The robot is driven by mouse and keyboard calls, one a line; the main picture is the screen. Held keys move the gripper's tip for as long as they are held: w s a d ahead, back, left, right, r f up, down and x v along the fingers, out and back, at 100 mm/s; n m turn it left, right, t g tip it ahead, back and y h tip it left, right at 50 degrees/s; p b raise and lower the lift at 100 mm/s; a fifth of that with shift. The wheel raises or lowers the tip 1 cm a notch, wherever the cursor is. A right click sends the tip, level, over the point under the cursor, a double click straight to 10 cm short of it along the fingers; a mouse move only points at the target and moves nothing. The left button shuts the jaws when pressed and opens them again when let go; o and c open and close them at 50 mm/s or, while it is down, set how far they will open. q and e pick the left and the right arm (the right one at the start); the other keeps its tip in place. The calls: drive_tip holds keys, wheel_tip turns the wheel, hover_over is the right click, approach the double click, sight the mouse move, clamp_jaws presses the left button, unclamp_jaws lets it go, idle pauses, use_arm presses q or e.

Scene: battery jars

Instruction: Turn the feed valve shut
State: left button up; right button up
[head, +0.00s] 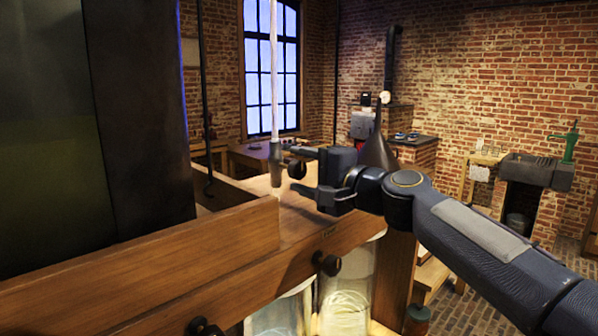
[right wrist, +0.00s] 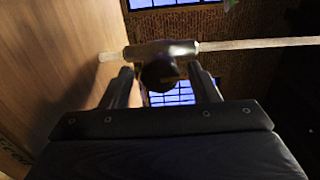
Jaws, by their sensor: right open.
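The feed valve (head: 276,165) is a grey metal body at the foot of a pale upright pipe (head: 274,80), above the wooden top. Its dark round knob (head: 297,169) faces my right gripper (head: 306,173). In the right wrist view, the metal valve body (right wrist: 165,49) lies across the picture, and the dark knob (right wrist: 160,75) sits between the two fingers of my right gripper (right wrist: 162,72). The fingers are open, one on each side of the knob. I cannot tell whether either touches it. My left gripper is not in view.
A wooden frame (head: 170,265) with black knobs (head: 327,264) crosses the front, with glass jars (head: 345,300) below. A large dark panel (head: 140,110) blocks the left. A dark funnel-shaped object (head: 379,150) stands behind my right wrist. A sink (head: 537,170) is far right.

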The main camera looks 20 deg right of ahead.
drive_tip(key=b+v, duration=0.1)
drive_tip(key=v, duration=0.5)
drive_tip(key=shift+s+d, duration=0.15)
drive_tip(key=shift+s, duration=0.2)
